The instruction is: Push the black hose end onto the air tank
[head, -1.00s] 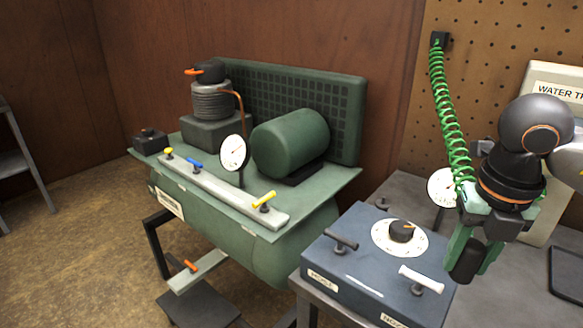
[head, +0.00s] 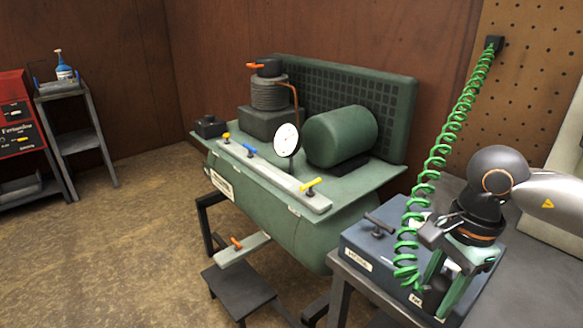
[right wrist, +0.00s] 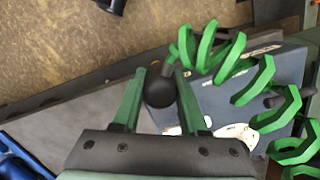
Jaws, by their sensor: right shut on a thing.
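The green compressor with its air tank (head: 300,238) stands left of the workbench. Several coloured levers and a white gauge (head: 286,140) are on its top. A green coiled hose (head: 430,165) runs from a black wall fitting down to my right gripper (head: 438,300). The right gripper is shut on the black hose end (right wrist: 160,88), which sits between its green fingers in the right wrist view. It is over the near right part of the blue box, apart from the tank. My left gripper is not in view.
The blue box (head: 355,238) with levers sits on the grey bench, close to my right gripper. A step stool (head: 238,286) stands below the tank. A grey shelf (head: 78,143) and a red cabinet (head: 18,130) stand at far left. The floor between is clear.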

